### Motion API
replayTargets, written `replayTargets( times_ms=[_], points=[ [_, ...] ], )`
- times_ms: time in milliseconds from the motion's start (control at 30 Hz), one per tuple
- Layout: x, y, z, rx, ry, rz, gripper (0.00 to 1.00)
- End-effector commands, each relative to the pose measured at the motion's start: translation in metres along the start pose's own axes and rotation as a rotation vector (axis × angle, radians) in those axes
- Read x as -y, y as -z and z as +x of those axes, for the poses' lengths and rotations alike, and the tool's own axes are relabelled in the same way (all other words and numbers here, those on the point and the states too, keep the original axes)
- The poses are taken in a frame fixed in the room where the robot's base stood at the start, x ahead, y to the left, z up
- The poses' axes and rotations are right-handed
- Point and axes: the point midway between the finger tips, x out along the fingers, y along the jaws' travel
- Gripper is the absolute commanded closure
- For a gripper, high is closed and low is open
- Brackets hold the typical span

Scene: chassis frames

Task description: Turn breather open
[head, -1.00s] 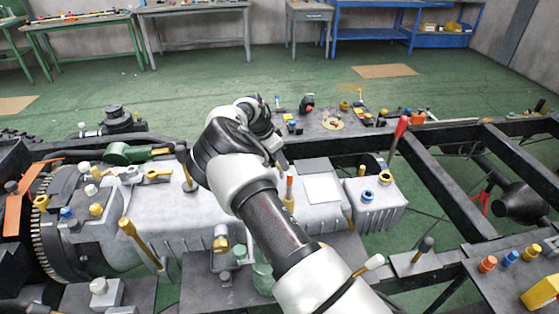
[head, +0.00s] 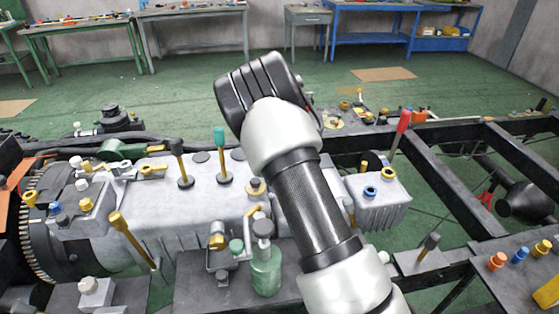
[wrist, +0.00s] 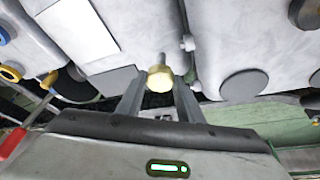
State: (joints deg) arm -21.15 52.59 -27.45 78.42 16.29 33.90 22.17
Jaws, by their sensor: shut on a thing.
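My gripper (wrist: 160,92) shows in the wrist view, its two grey fingers closed on either side of a pale brass knob (wrist: 160,79). The knob has a short grey stem and sits by the grey gearbox housing (wrist: 225,38). I cannot tell for sure that this knob is the breather, or whether it has turned. In the head view my arm hides the gripper and the knob. The housing (head: 205,185) lies below and left of my arm there.
Upright levers with a teal handle (head: 219,138) and a black handle (head: 177,147) stand on the housing. A green bottle (head: 265,270) stands in front. A red-handled lever (head: 403,122) rises beside the black frame (head: 440,185). Green floor is open behind.

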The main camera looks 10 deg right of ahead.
Motion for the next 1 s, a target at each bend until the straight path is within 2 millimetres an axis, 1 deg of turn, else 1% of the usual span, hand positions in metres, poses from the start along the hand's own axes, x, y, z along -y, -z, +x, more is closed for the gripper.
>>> replayTargets(
  times_ms=[200,400,933,967,1000],
  points=[
    [-0.0019,0.0005,0.0013,-0.001,0.048,-0.111,0.89],
    [-0.0017,0.0001,0.0008,0.0,0.072,-0.17,0.89],
    [-0.002,0.0005,-0.0001,0.0,0.08,-0.194,0.89],
    [-0.002,0.0005,-0.0001,0.0,0.08,-0.194,0.65],
    [-0.002,0.0005,-0.0001,0.0,0.08,-0.193,0.58]
  ],
)
